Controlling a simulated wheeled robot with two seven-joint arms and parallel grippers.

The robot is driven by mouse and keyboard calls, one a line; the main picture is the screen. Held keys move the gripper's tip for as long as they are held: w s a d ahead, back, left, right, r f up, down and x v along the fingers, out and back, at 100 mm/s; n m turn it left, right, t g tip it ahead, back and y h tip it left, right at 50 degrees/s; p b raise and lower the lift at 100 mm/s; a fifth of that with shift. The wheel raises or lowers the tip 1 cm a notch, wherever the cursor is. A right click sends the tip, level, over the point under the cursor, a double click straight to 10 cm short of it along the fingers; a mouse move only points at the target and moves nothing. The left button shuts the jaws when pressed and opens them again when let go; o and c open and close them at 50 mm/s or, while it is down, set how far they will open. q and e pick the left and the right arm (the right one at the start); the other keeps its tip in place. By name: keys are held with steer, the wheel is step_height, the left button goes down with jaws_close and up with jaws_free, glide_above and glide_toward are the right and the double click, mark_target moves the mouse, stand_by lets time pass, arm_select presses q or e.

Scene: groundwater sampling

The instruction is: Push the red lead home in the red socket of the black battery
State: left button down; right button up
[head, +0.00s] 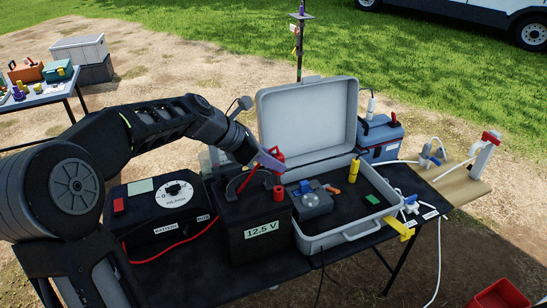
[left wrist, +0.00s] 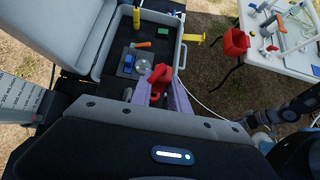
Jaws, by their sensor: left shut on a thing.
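The black battery (head: 255,222), marked 12.5 V, stands on the dark table. Its red socket (head: 279,194) rises from the top near the right edge. My left gripper (head: 270,160) is above the battery, shut on the red lead (head: 278,158). The lead's red plug shows between the purple fingers in the left wrist view (left wrist: 158,84). In the head view the plug is above the red socket, with a gap between them. Its red cable drops left behind the battery's handle. My right gripper is not seen.
An open grey case (head: 345,240) stands close right of the battery, holding a grey device (head: 312,203) and a yellow cylinder (head: 353,170). A control box (head: 165,210) with a dial stands left of the battery. A blue-grey box (head: 380,140) is behind the case.

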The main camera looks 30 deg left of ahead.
arm_select(q)
steer(key=shift+f, duration=0.35)
steer(key=shift+p, duration=0.85)
stand_by(1.6)
steer(key=shift+f+b, duration=1.3)
steer(key=shift+f, duration=0.8)
steer(key=c, duration=1.2)
jaws_free()
steer(key=shift+o, duration=0.2)
steer(key=v, duration=0.7)
steer(key=shift+s+a+r+b, duration=0.15)
steer(key=shift+s+r+b, duration=0.1)
steer(key=shift+b, duration=0.05)
